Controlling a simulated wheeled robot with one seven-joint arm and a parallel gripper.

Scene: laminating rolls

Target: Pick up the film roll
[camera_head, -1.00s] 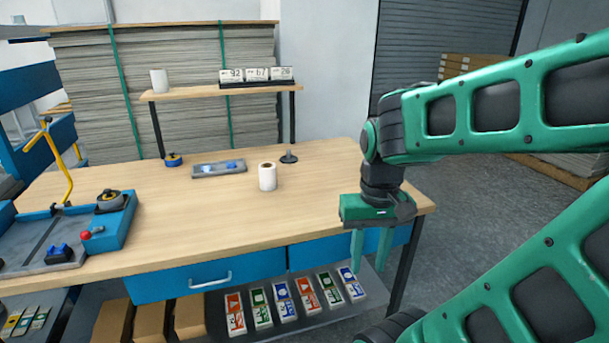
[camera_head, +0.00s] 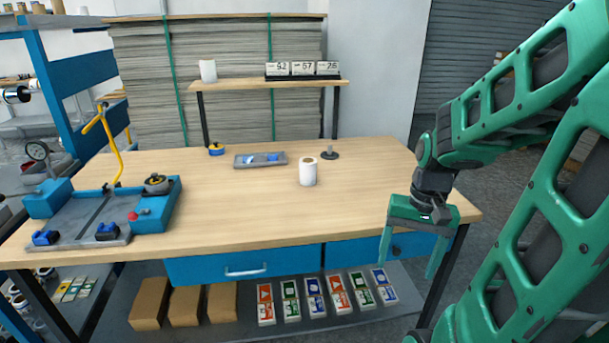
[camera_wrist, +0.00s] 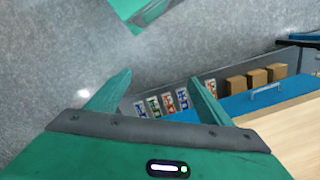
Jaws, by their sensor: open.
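A white film roll (camera_head: 308,172) with a brown core stands upright on the wooden workbench (camera_head: 240,215), right of the middle. Another plain white cylinder (camera_head: 208,71) stands on the raised shelf at the back; I cannot tell whether it is a roll too. My gripper (camera_head: 407,268) points down past the bench's right front corner, apart from the roll. Its green fingers are spread with nothing between them. In the wrist view my gripper (camera_wrist: 160,78) is open over the floor and lower shelf, and neither cylinder shows.
A grey tray (camera_head: 244,163) with blue pieces and a dark-based post (camera_head: 330,152) are near the roll. A blue device with a yellow lever (camera_head: 112,140) fills the bench's left. Number blocks (camera_head: 303,70) sit on the raised shelf. The bench's front middle is clear.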

